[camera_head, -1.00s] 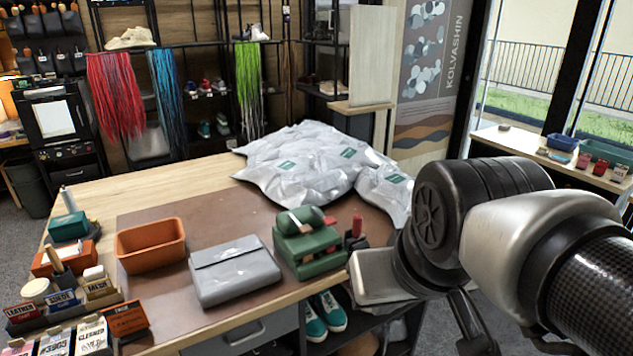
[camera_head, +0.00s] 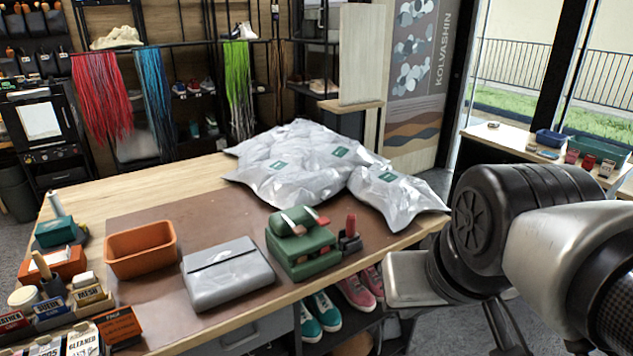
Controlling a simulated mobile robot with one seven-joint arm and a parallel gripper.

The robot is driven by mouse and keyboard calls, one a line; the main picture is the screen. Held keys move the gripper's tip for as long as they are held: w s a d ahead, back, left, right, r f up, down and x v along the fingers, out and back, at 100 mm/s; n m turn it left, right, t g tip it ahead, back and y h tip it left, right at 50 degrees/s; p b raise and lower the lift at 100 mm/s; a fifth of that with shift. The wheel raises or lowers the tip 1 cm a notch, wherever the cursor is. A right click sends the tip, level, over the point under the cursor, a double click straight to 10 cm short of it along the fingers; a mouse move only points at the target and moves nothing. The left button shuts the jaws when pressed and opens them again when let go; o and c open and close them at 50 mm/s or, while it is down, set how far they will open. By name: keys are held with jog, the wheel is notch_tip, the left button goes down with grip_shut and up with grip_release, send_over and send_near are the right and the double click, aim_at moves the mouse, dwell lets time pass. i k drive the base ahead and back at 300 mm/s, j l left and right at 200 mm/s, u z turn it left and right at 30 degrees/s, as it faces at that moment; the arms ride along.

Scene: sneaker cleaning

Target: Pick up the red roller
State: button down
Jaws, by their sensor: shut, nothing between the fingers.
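An upright red piece (camera_head: 350,226), which looks like the red roller, stands in a small dark holder (camera_head: 349,243) at the right end of the green box. I cannot make out its exact shape. The green box (camera_head: 300,250) sits near the table's front edge, with a green rounded piece and red-tipped parts on top. My gripper (camera_head: 503,328) is at the lower right, in front of the table and to the right of the red piece, well apart from it. Its dark fingers are partly hidden and cut off by the bottom edge. It is shut and empty.
Silvery plastic bags (camera_head: 298,165) lie at the table's back right. A grey case (camera_head: 228,273) and an orange bin (camera_head: 140,250) stand left of the green box. Shoes (camera_head: 322,311) sit on the shelf below. Brown mat (camera_head: 215,212) is bare behind the case.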

aim_at(351, 236)
jog(key=i+l, duration=0.25)
jog(key=i, duration=0.25)
jog(key=i+l+z, duration=0.15)
jog(key=i, duration=0.35)
jog(key=l, duration=0.1)
